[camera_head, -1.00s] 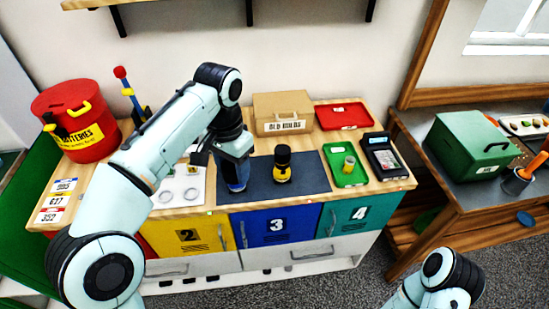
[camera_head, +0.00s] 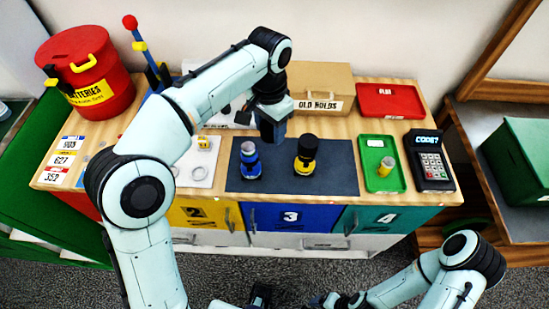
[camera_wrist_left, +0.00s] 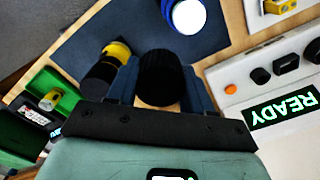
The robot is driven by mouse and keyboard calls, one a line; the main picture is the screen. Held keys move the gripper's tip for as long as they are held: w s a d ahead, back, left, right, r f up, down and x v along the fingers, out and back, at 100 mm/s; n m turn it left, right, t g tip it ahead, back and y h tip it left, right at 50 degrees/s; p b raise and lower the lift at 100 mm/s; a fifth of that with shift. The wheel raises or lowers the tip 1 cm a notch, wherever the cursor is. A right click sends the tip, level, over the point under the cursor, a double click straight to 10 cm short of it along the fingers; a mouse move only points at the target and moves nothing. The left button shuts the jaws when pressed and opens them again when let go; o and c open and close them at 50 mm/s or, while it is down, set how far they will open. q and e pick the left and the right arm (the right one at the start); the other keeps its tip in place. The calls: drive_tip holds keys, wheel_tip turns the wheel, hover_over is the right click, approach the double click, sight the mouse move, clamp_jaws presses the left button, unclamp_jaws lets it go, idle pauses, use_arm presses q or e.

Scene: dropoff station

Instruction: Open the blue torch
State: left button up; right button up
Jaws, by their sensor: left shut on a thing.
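The blue torch (camera_head: 250,163) stands upright on the dark mat (camera_head: 340,182). Its top end is pale and uncovered; it also shows at the top of the wrist view (camera_wrist_left: 187,16). My left gripper (camera_head: 271,128) is above and behind it, apart from it. It is shut on a round black cap (camera_wrist_left: 161,78), seen clearly between the fingers in the wrist view. A black and yellow torch (camera_head: 305,157) stands upright to the right of the blue one. Part of my right gripper (camera_head: 335,300) shows at the bottom edge; its fingers are unclear.
A white device with a READY display (camera_wrist_left: 285,112) is behind the mat. A red batteries bin (camera_head: 83,62) is left.

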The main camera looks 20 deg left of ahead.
sight(271, 162)
use_arm(q)
wheel_tip(271, 162, down, 12)
drive_tip(key=shift+w+f+b, duration=0.15)
drive_tip(key=shift+f+b, duration=0.05)
drive_tip(key=shift+b, duration=0.8)
drive_tip(key=shift+f, duration=0.2)
drive_tip(key=o, duration=1.2)
drive_tip(key=shift+c, duration=0.2)
drive_tip(key=shift+r, duration=0.1)
wheel_tip(271, 162, up, 12)
drive_tip(key=shift+r+p, duration=0.15)
drive_tip(key=shift+p, duration=1.1)
